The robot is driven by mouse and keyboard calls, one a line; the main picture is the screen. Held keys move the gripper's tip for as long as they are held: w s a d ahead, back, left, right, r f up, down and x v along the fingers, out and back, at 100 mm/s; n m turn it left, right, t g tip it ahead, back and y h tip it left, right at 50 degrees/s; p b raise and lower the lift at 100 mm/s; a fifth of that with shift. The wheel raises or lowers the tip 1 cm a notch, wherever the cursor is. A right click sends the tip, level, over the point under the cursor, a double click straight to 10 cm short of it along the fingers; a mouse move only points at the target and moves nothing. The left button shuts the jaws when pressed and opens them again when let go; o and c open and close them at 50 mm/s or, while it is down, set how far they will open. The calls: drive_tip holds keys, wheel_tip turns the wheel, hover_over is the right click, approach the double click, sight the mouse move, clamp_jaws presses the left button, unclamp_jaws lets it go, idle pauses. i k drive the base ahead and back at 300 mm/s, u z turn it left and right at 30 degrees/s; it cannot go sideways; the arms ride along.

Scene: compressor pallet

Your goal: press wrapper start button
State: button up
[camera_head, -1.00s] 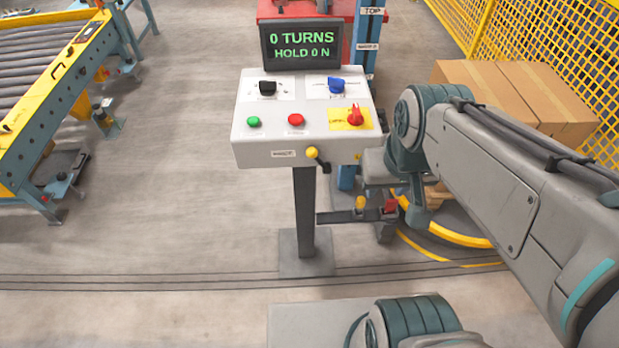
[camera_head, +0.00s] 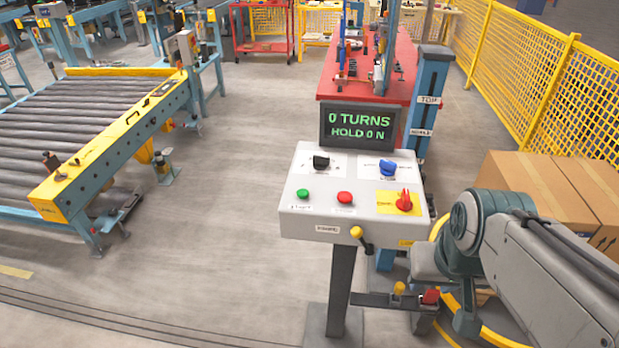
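A grey control console (camera_head: 300,222) stands on a post in the middle of the head view. A green button (camera_head: 303,194) is at the left of its sloped face, with a red button (camera_head: 344,198) beside it. A red switch on a yellow plate (camera_head: 404,202) is at the right. A black knob (camera_head: 321,162) and a blue knob (camera_head: 387,167) are above. The labels are too small to read. The display (camera_head: 360,126) reads "0 TURNS HOLD 0 N". My arm reaches in at the right, beside the console and apart from the buttons; my gripper's fingers are not visible.
A roller conveyor (camera_head: 90,170) is at the left. Cardboard boxes (camera_head: 560,195) and a yellow mesh fence (camera_head: 560,80) are at the right. The floor between conveyor and console is open.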

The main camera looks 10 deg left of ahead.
sight(300, 193)
drive_tip(key=k, duration=1.3)
drive_tip(key=u, duration=0.65)
drive_tip(key=i, duration=1.25)
drive_tip(key=z, duration=0.65)
